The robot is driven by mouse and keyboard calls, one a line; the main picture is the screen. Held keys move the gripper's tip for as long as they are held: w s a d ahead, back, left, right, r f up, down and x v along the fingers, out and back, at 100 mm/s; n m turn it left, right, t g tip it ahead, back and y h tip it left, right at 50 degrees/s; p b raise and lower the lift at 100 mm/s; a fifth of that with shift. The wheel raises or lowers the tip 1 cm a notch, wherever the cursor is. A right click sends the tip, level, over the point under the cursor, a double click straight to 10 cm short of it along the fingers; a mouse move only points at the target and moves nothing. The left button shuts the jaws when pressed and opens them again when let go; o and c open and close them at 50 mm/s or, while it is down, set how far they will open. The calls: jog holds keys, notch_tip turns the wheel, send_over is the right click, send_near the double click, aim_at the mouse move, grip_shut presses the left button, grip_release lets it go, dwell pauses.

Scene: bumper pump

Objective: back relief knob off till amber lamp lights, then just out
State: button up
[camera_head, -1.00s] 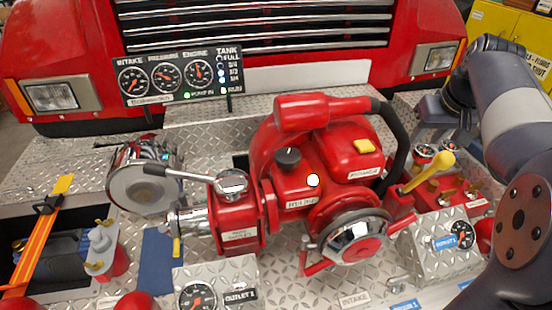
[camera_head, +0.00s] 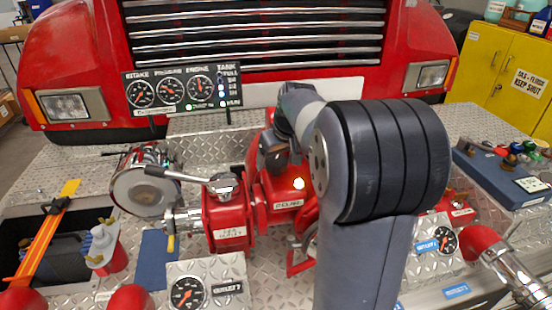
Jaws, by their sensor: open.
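The red pump (camera_head: 235,215) sits on the diamond-plate bumper, largely covered by my arm. My gripper (camera_head: 273,158) is a small dark shape at the top of the pump, where the black relief knob stands. Its jaws are open. The knob is hidden or blends with the gripper, so contact cannot be told.
The gauge panel (camera_head: 182,91) stands behind, with a green light lit. A chrome lever (camera_head: 180,175) lies left of the gripper. Outlet gauges (camera_head: 187,292) stand in front. A blue tray (camera_head: 500,175) of fittings lies at right. My arm blocks the pump's right side.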

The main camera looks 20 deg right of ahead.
jog(key=shift+w+f, duration=0.2)
jog(key=shift+f, duration=0.35)
jog(key=c, duration=0.9)
jog(key=shift+c, duration=0.2)
jog(key=shift+r+m, duration=0.1)
jog(key=shift+m, duration=0.2)
jog(key=shift+m+h, duration=0.4)
jog(key=shift+m, duration=0.2)
